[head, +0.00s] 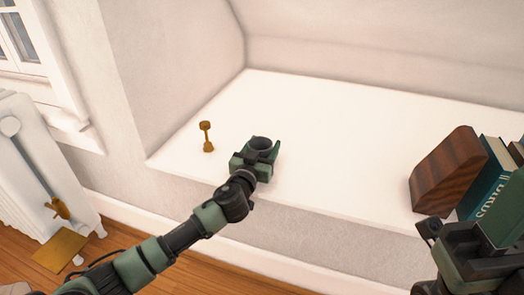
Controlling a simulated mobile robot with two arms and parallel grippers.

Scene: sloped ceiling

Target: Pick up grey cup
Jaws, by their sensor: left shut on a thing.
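The grey cup (261,143) is upright on the white ledge near its front edge; its dark open top shows. My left gripper (262,154) is around the cup and shut on it, coming in from the front. The gripper hides the cup's lower part, so I cannot tell whether its base touches the ledge. My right gripper (470,250) is at the lower right, partly cut off by the frame; its fingers are not clear.
A small brass object (206,136) stands left of the cup on the white ledge (330,130). A wooden bookend (447,168) and books (490,178) stand at the right. A white radiator (35,165) is at the left. The ledge's middle is clear.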

